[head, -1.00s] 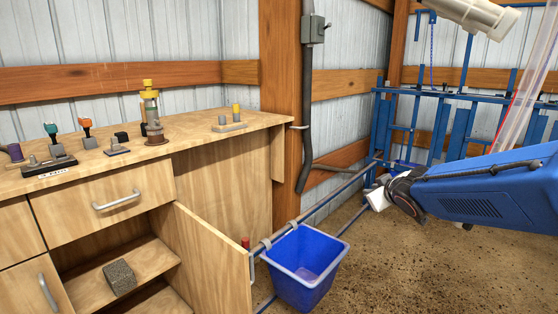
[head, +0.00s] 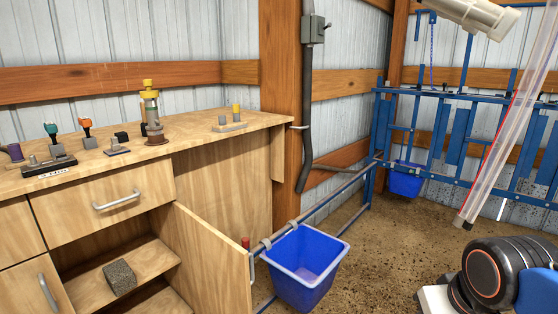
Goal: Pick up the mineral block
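The mineral block appears to be the rough grey block (head: 120,277) lying on the upper shelf inside the open wooden cabinet at lower left. My arm shows at the lower right corner, far from the block. A white part at its end, probably my gripper (head: 436,300), is cut off by the bottom edge. Its fingers do not show, so I cannot tell whether it is open or shut.
The cabinet door (head: 208,262) stands open on the right of the shelf. A blue bucket (head: 304,268) hangs on a rail beside it. Tools stand on the wooden counter (head: 190,140). Another blue bucket (head: 405,181) hangs at the back. The dirt floor (head: 385,250) is open.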

